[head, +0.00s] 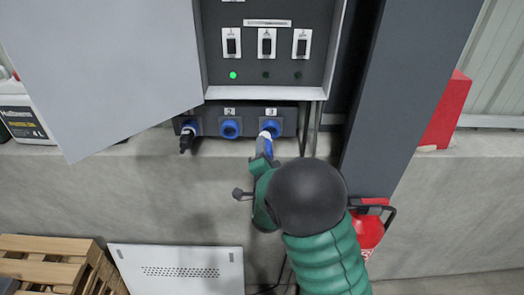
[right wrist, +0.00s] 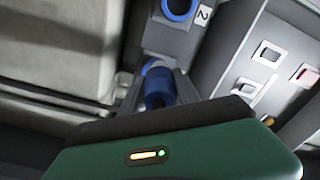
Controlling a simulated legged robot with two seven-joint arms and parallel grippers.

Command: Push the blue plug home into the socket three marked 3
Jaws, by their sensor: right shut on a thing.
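The blue plug (head: 265,143) is held at the mouth of socket three (head: 271,127), under the label 3, at the right end of the dark socket box. Plug and socket line up closely, and I cannot tell how deep the plug sits. My right gripper (head: 262,158) is shut on the plug from below, hiding part of it. In the right wrist view the blue plug (right wrist: 160,88) stands just beyond the dark jaw edge, against the socket row. My left gripper is not in view.
Socket two (head: 230,129) is empty. The leftmost socket holds a black plug (head: 187,140). Above is an open grey cabinet with switches (head: 267,42) and one lit green lamp (head: 233,75). Its door (head: 110,60) hangs left. A dark column (head: 400,90) and red extinguisher (head: 368,230) stand right.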

